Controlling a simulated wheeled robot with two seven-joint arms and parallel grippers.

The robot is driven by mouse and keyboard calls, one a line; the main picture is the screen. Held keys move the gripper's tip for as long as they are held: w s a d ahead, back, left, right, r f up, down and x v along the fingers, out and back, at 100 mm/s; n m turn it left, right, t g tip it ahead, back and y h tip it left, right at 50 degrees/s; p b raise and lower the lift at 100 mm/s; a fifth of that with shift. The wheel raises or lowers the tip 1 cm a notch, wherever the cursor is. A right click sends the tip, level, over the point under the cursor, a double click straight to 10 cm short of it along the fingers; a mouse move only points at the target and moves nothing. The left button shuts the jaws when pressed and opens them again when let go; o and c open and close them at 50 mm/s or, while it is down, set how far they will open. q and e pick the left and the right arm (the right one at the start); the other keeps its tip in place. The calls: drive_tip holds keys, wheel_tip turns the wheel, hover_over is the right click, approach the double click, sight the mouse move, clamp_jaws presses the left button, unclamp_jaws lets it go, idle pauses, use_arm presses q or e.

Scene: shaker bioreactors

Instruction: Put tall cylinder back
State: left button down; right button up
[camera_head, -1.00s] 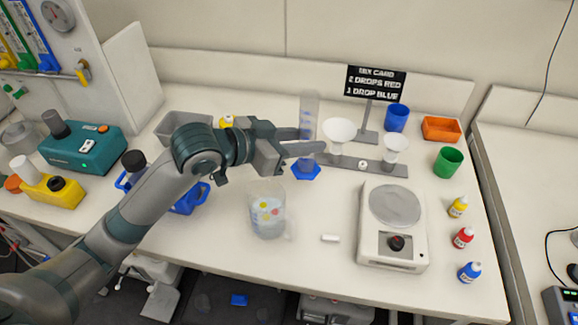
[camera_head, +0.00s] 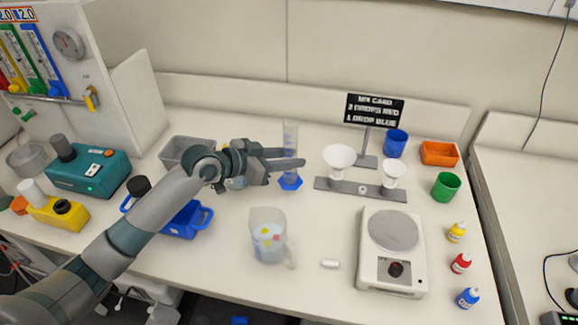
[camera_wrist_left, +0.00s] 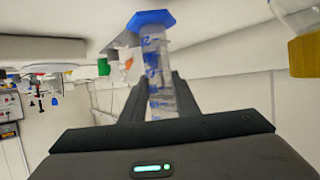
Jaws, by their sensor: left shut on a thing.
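The tall cylinder (camera_head: 290,138) is clear with blue markings and a blue hexagonal base (camera_head: 290,182). It stands upright, left of the funnel stand. My left gripper (camera_head: 291,158) reaches it from the left and is shut on its tube, above the base. In the left wrist view the cylinder (camera_wrist_left: 154,62) sits between the two fingers (camera_wrist_left: 158,100), with its blue base toward the top of the picture. I cannot tell whether the base touches the table. My right gripper is not in view.
Two white funnels stand on a grey stand (camera_head: 330,186) to the right. A clear beaker (camera_head: 267,240) is in front. A grey bin (camera_head: 180,147) and blue tray (camera_head: 186,221) are left. A balance (camera_head: 392,255) stands right; a sign (camera_head: 375,108) is behind.

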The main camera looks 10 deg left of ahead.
use_arm(q)
drive_tip(key=shift+w+f, duration=0.1)
drive_tip(key=shift+w, duration=0.05)
wheel_tip(320, 180, down, 4)
drive_tip(key=shift+r+p, duration=0.25)
drive_tip(key=shift+p, duration=0.55)
drive_tip(key=shift+f, duration=0.25)
drive_tip(key=shift+a+f, duration=0.1)
drive_tip(key=c, duration=1.4)
unclamp_jaws()
